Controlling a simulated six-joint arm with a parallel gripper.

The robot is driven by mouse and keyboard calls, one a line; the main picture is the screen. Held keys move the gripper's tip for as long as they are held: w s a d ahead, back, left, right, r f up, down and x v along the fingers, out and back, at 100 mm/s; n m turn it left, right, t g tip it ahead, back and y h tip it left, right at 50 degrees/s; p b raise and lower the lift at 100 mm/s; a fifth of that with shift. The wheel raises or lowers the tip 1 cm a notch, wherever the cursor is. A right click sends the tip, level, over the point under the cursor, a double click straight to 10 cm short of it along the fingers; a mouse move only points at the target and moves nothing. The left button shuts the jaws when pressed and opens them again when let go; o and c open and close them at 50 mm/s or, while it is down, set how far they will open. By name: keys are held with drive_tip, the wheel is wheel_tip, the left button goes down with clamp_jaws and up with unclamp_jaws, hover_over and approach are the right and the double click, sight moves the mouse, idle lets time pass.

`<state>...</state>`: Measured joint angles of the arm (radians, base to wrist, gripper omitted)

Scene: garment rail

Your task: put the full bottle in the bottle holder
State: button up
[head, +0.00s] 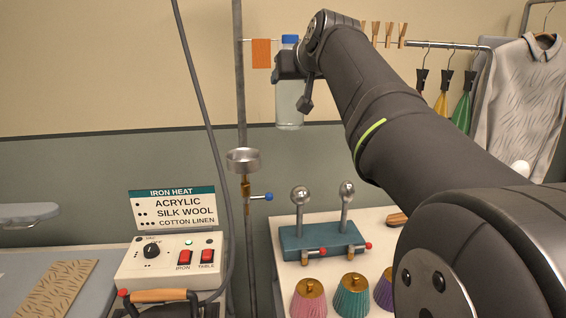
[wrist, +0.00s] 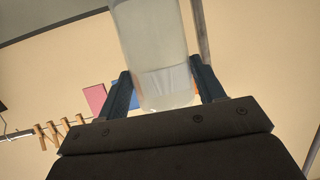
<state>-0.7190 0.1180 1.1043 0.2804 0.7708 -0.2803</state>
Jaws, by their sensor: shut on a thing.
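My gripper (head: 283,66) is shut around the upper part of a clear bottle (head: 290,100) with a blue cap. The bottle hangs roughly upright in the air, to the right of a metal pole. In the wrist view the bottle (wrist: 160,50) stands between the two fingers (wrist: 166,88), and a level line shows through its wall. A shallow metal cup (head: 243,158) on the pole looks like the bottle holder. It is below and to the left of the bottle, apart from it. The cup's inside is mostly hidden.
The pole (head: 239,90) and a grey cable (head: 200,90) run close to the left. A blue-handled valve (head: 262,197) sits under the cup. Below are a teal block with metal balls (head: 322,243) and an iron control box (head: 170,262). Clips and garments hang right.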

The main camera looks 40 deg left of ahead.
drive_tip(key=s+a+f, duration=0.5)
drive_tip(key=a+f, duration=0.5)
drive_tip(key=a, duration=0.1)
drive_tip(key=shift+f, duration=0.15)
drive_tip(key=shift+s, duration=0.1)
drive_tip(key=o, duration=1.4)
drive_tip(key=shift+f, duration=0.2)
drive_tip(key=shift+o, duration=0.2)
drive_tip(key=shift+r, duration=0.1)
